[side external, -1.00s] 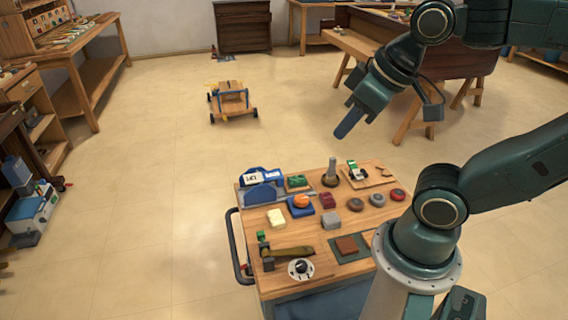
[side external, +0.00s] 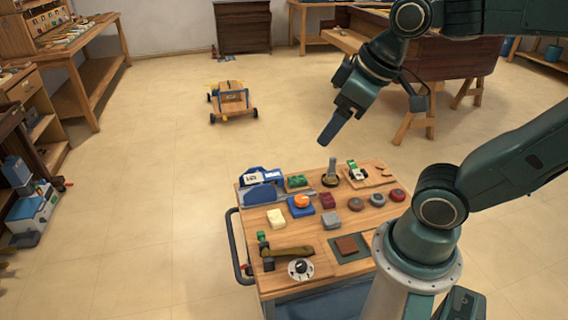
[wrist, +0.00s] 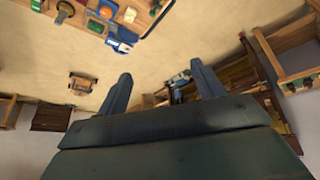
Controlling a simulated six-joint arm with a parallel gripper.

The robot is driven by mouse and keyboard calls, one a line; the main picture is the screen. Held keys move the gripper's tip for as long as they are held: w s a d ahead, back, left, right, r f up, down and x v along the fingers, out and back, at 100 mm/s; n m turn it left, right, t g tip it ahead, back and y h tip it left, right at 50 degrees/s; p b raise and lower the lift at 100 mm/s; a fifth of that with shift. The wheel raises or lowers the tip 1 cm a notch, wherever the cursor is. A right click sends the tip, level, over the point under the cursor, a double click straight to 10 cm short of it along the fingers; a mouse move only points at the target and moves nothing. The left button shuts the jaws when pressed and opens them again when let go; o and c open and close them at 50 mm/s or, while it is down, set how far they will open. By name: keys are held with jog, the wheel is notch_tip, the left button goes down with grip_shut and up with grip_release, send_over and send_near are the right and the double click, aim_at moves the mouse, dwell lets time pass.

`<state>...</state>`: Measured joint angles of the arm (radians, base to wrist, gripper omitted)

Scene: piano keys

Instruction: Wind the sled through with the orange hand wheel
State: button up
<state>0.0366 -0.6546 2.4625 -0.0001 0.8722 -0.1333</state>
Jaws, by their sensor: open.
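The orange hand wheel (side external: 302,201) sits on a small blue block (side external: 300,211) near the middle of the wooden bench cart. I cannot make out a separate sled. My gripper (side external: 330,139) is in the air above and behind the cart's far edge, well apart from the wheel, and tilted down to the left. In the wrist view my gripper (wrist: 162,86) shows two spread fingers with nothing between them. The cart top (wrist: 120,8) is upside down at that view's top edge, partly cut off.
A blue-and-white machine (side external: 262,178) stands at the cart's far left. A grey upright post (side external: 332,168) and a small green-and-white vehicle (side external: 355,172) are at the back. A lever (side external: 287,252) and a dial (side external: 300,269) are in front. Open floor lies behind the cart.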

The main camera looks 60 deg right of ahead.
jog(key=w+d+f+n+g, duration=0.1)
jog(key=w+d+f+n, duration=0.3)
jog(key=w, duration=0.4)
jog(key=n+g, duration=0.4)
jog(key=n, duration=0.9)
send_over(302, 198)
notch_tip(302, 198, down, 28)
jog(key=shift+r, duration=0.15)
jog(key=shift+f, duration=6.9)
jog(key=c, duration=1)
